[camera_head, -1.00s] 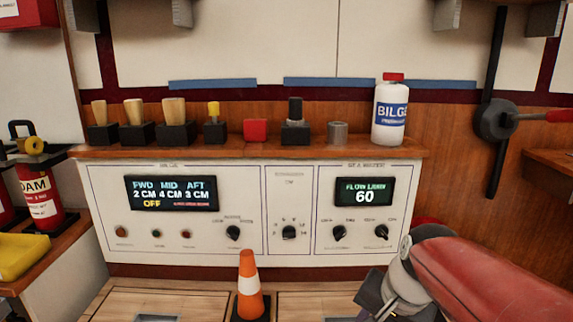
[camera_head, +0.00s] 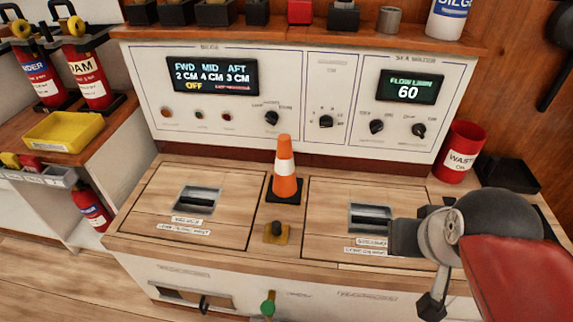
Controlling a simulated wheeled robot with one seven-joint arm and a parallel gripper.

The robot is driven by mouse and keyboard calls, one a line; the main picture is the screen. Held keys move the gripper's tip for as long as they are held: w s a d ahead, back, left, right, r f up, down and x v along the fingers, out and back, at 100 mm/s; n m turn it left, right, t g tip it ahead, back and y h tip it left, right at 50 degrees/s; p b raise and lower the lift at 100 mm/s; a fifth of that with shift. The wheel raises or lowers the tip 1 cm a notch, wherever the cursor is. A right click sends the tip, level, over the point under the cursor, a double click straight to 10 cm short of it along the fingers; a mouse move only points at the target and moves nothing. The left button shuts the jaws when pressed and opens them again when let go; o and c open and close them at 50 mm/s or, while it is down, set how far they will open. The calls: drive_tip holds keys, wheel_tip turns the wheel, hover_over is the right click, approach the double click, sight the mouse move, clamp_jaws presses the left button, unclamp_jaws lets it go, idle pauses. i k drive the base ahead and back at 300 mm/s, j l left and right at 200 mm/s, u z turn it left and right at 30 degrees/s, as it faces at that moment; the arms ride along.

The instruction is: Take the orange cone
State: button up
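The orange cone (camera_head: 285,172) has a white band and a dark square base. It stands upright on the wooden counter (camera_head: 258,258), between two hatch panels and below the control panel. My gripper (camera_head: 402,238) is at the right in the head view, over the right hatch panel and apart from the cone. Its fingers are seen from behind and partly hidden by my wrist, so their opening does not show.
Hatch panels with recessed handles lie left (camera_head: 196,200) and right (camera_head: 371,217) of the cone. A small dark knob on a yellow plate (camera_head: 277,233) sits in front of it. A red waste bin (camera_head: 459,151) stands at the back right. A yellow tray (camera_head: 64,131) is at left.

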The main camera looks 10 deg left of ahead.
sight(284, 187)
drive_tip(key=l+u, duration=0.1)
drive_tip(key=u, duration=0.4)
drive_tip(key=l+u, duration=0.15)
drive_tip(key=u, duration=0.35)
drive_tip(key=l+u, duration=0.2)
drive_tip(key=u, duration=0.3)
drive_tip(key=l+u, duration=0.15)
drive_tip(key=u, duration=0.35)
drive_tip(key=i, duration=0.05)
